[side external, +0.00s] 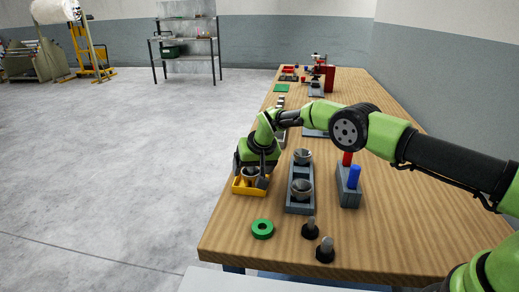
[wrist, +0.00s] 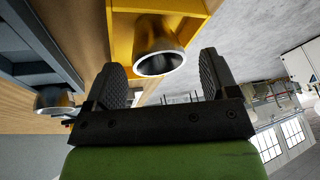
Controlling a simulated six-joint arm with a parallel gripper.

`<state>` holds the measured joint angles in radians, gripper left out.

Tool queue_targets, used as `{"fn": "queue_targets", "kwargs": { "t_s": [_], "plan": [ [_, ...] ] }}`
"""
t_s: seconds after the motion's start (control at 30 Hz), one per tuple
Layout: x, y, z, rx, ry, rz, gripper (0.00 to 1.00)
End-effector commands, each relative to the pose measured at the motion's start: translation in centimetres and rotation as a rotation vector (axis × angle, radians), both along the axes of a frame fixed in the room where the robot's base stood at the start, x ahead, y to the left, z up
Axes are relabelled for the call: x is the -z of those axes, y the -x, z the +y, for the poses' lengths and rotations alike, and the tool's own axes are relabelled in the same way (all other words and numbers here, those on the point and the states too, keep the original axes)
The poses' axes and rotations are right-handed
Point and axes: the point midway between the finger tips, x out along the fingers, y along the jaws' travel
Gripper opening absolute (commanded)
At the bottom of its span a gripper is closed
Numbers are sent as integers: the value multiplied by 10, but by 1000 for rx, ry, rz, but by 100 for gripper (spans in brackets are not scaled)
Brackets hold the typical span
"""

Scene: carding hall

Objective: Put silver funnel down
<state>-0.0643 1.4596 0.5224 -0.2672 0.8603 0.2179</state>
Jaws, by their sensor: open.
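A silver funnel (side external: 250,172) sits in a yellow tray (side external: 238,188) near the left edge of the wooden table. In the wrist view the funnel (wrist: 158,38) shows its round, dark mouth towards the camera, with the yellow tray (wrist: 122,38) around it. My gripper (side external: 256,180) is over the tray. In the wrist view its two black fingers (wrist: 160,66) are spread, one on each side of the funnel's mouth, with a visible gap on both sides. The fingers partly hide the funnel in the side view.
A grey rack (side external: 300,173) beside the tray holds two more silver funnels (side external: 302,156). Right of it a grey block (side external: 347,197) holds red and blue pegs. The right side of the table is bare.

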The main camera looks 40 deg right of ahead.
Motion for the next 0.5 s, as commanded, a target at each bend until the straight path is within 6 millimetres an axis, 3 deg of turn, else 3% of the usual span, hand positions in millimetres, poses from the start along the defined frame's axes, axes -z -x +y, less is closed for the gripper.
{"fn": "queue_targets", "kwargs": {
  "t_s": [0.27,0.5],
  "plan": [
    [-24,12,0,0,-1,0,80],
    [-65,28,0,0,-1,-3,80]
  ]
}}
